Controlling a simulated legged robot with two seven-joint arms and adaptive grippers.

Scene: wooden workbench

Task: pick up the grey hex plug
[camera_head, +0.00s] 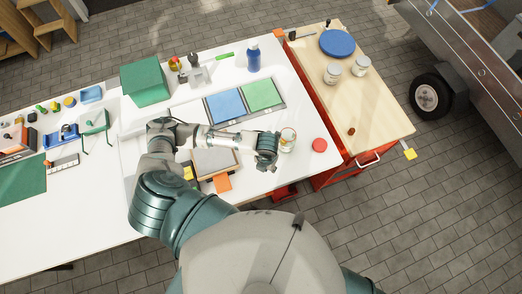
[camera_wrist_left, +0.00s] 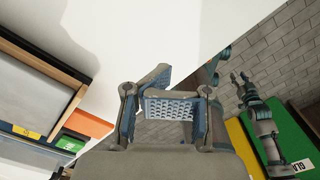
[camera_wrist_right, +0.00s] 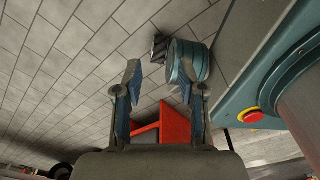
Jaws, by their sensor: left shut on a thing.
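My left gripper (camera_head: 268,150) is low over the right part of the white bench, beside a clear glass jar (camera_head: 288,140). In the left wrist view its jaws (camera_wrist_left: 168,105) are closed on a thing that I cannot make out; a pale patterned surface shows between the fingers. I cannot pick out the grey hex plug for certain in any view. My right gripper (camera_wrist_right: 163,90) is open and empty, with grey floor and a red part beyond its fingers. It is not visible in the head view.
A red disc (camera_head: 319,145) lies right of the jar. Blue (camera_head: 226,106) and green (camera_head: 262,95) panels and a blue bottle (camera_head: 253,57) are behind it. A wooden-topped red cabinet (camera_head: 373,115) stands to the right, with two jars and a blue disc (camera_head: 337,43).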

